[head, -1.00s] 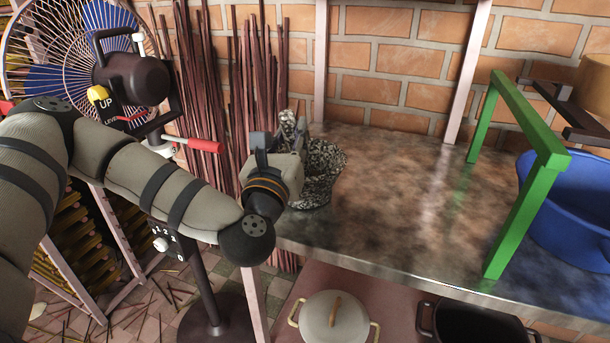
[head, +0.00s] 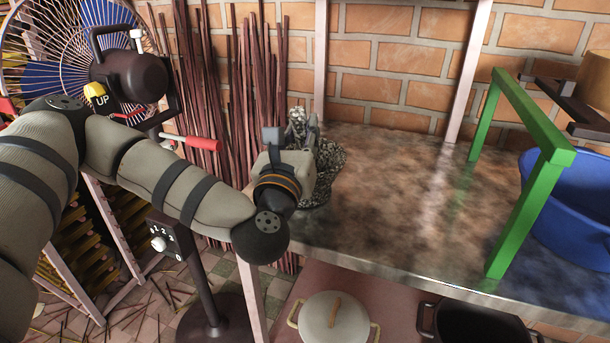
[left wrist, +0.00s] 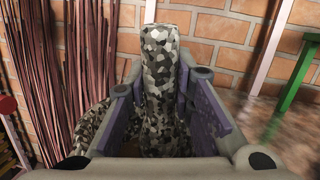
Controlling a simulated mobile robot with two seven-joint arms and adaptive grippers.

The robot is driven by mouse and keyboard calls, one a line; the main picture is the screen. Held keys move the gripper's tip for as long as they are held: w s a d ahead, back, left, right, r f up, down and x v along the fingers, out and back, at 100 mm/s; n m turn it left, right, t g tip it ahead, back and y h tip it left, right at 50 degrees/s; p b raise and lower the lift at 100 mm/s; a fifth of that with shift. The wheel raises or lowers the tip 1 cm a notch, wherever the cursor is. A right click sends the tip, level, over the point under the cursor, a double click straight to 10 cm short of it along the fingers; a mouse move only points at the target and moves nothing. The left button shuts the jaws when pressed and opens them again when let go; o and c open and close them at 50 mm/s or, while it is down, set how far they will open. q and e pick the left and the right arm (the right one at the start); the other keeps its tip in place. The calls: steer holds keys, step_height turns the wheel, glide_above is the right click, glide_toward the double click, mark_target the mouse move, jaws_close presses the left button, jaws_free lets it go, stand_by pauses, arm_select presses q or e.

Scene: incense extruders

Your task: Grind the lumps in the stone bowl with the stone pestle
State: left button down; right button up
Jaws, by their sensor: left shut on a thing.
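The speckled stone pestle (left wrist: 160,75) stands between the fingers of my left gripper in the left wrist view. Its top also shows in the head view (head: 297,122). My left gripper (head: 300,140) is shut on the pestle, held roughly upright over the stone bowl. The speckled stone bowl (head: 328,163) sits at the left end of the metal table, partly hidden behind my gripper. A bit of its rim shows in the left wrist view (left wrist: 88,130). The bowl's inside and any lumps are hidden. My right gripper is not in view.
The metal table (head: 400,200) is clear to the right of the bowl. A green frame (head: 520,190) and a blue basin (head: 575,205) are at the right. Tall dark red sticks (head: 235,90) and a fan (head: 75,50) are at the left. Pots stand on the lower shelf.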

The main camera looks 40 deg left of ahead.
arm_select(q)
steer(key=shift+a, duration=0.7)
steer(key=shift+s+d, duration=0.85)
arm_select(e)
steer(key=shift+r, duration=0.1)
arm_select(q)
steer(key=r+p, duration=0.1)
steer(key=r, duration=0.2)
steer(key=r+p, duration=0.2)
steer(key=r, duration=0.2)
steer(key=a+r+p, duration=0.1)
steer(key=r+p, duration=0.1)
steer(key=r, duration=0.1)
steer(key=shift+w+r, duration=0.35)
steer(key=shift+w, duration=0.05)
steer(key=shift+f, duration=0.1)
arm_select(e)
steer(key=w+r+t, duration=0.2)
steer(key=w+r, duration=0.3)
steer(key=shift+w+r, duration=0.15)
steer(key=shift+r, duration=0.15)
